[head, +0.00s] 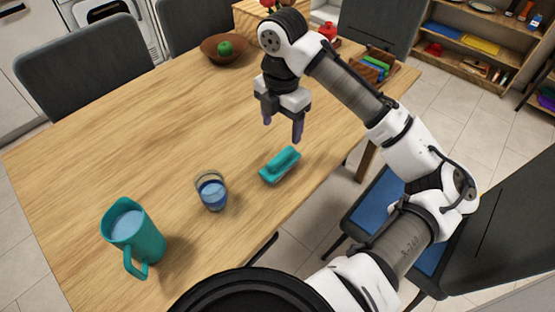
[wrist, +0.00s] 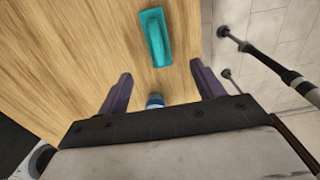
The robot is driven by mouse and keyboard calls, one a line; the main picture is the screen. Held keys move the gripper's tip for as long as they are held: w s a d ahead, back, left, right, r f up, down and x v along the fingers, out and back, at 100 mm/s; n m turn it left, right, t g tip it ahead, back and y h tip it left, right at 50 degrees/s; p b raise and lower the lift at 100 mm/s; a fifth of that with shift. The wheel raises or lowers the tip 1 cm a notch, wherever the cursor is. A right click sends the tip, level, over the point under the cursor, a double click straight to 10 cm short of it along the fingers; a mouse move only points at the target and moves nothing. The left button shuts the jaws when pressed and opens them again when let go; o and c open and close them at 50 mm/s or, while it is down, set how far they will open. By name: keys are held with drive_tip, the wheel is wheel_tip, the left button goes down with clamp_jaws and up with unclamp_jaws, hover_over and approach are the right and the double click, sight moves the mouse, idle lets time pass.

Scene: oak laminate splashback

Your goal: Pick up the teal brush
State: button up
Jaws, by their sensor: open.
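The teal brush (head: 280,165) lies on the wooden table near its front right edge in the head view. In the wrist view the brush (wrist: 155,37) is at the top middle, beyond my fingertips. My gripper (head: 283,131) is open and empty, held above the table and apart from the brush, with its purple fingers pointing down. In the wrist view my gripper's (wrist: 157,77) two fingers stand wide apart with nothing held between them.
A glass of blue liquid (head: 212,191) stands close left of the brush. A teal pitcher (head: 137,243) stands at the front left. A brown bowl (head: 213,50) with a green fruit and a wooden rack (head: 400,72) sit farther back. The table's middle is clear.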

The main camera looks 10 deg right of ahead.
sight(280, 155)
wheel_tip(280, 155, down, 7)
drive_tip(key=shift+w+f+p, duration=0.2)
drive_tip(key=shift+f+p, duration=0.8)
drive_tip(key=shift+f, duration=1.8)
drive_tip(key=c, duration=1.1)
drive_tip(key=shift+r, duration=0.1)
wheel_tip(280, 155, up, 20)
drive_tip(key=shift+b, duration=0.75)
